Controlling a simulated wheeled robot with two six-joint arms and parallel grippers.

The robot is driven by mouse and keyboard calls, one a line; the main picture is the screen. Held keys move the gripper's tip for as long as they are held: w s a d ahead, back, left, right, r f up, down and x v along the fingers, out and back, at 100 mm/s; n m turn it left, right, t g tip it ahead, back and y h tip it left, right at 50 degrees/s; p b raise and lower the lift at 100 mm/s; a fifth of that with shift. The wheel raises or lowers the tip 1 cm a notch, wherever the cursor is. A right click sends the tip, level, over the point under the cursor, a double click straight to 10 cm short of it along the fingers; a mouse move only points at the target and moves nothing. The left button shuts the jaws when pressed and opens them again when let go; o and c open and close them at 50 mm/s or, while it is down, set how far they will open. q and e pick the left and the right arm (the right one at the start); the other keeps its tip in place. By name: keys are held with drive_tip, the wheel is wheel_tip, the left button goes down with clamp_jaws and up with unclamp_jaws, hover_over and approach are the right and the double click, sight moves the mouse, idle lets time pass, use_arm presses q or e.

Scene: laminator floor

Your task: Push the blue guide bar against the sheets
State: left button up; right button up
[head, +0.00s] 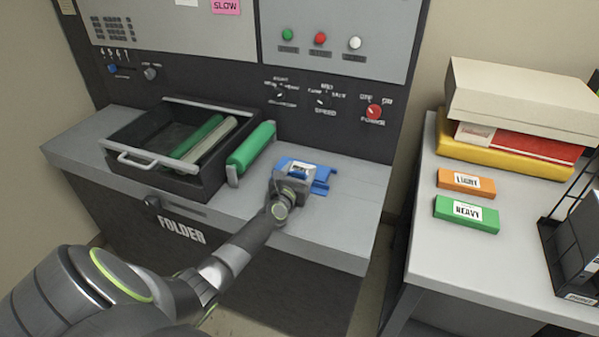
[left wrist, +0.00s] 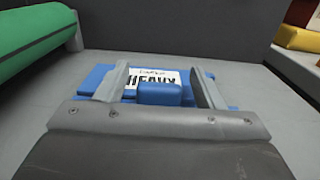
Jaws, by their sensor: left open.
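The blue guide bar (head: 321,186) is on the grey ledge of the folder machine, to the right of the green roller. In the left wrist view blue parts (left wrist: 160,93) show between and behind my fingers, with a white label reading HEAVY behind the nearest block. My left gripper (head: 294,182) is over the left part of the blue piece and hides some of it. In the left wrist view my left gripper (left wrist: 163,78) is open, its fingers on either side of the near blue block. I cannot tell whether they touch it. I cannot make out the sheets for sure. My right gripper is not in view.
An open drawer (head: 130,158) with rollers inside and a green roller (head: 251,147) stand left of the gripper. The ledge (head: 352,215) is clear to the right. A side table (head: 455,250) holds a box stack, an orange LIGHT block (head: 465,183) and a green HEAVY block (head: 467,214).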

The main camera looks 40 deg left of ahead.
sight(298, 174)
use_arm(q)
drive_tip(key=shift+s, duration=0.1)
drive_tip(key=shift+s, duration=0.15)
drive_tip(key=p+v, duration=0.2)
drive_tip(key=v, duration=1.4)
drive_tip(key=shift+s+f, duration=0.1)
drive_tip(key=shift+s, duration=0.25)
drive_tip(key=shift+s+d, duration=0.1)
drive_tip(key=shift+s, duration=0.05)
